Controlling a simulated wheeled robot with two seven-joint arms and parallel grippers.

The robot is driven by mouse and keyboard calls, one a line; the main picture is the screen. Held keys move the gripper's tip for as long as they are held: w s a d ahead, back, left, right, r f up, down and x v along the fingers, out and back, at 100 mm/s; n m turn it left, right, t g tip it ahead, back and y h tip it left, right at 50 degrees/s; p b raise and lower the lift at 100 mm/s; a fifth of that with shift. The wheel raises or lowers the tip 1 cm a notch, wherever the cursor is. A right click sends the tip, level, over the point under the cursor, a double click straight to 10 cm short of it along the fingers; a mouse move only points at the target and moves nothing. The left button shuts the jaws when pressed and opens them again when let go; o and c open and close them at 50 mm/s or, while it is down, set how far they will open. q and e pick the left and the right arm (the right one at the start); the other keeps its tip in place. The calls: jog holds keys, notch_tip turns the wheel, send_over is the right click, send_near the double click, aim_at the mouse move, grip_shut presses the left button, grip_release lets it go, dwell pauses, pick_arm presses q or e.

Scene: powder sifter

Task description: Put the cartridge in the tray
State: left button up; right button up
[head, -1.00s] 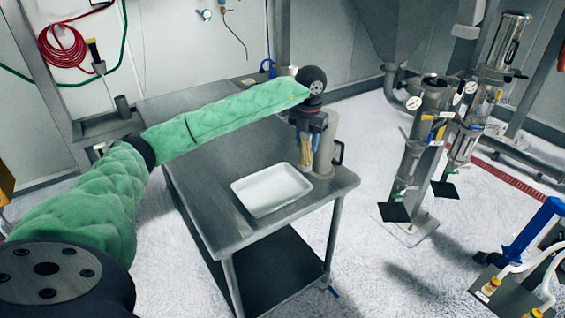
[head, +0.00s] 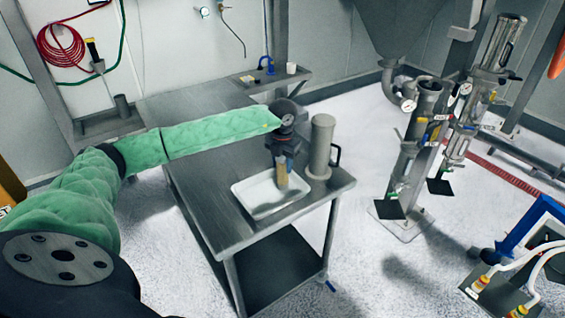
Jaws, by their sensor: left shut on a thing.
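The white tray (head: 250,205) lies on the metal table. My left gripper (head: 283,158) reaches in from the left and points down at the tray's right part. It is shut on a small tan, upright piece, which I take to be the cartridge (head: 282,176). The cartridge's lower end shows against the tray's inside near its right side. I cannot tell whether it touches the tray floor. The fingers are small and dark, so the grip itself is partly hidden. My right gripper is not in view.
A grey cylindrical container (head: 321,148) with a black handle stands on the table just right of my left gripper. The metal table (head: 225,235) has free room left of the tray. Steel sifter columns (head: 408,155) stand on the floor at the right.

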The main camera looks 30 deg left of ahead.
pick_arm(q)
jog(key=shift+f, duration=0.35)
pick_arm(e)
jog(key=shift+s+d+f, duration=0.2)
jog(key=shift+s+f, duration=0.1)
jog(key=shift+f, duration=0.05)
pick_arm(q)
jog(key=shift+f, duration=0.15)
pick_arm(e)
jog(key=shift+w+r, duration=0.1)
pick_arm(q)
jog(key=o, duration=1.1)
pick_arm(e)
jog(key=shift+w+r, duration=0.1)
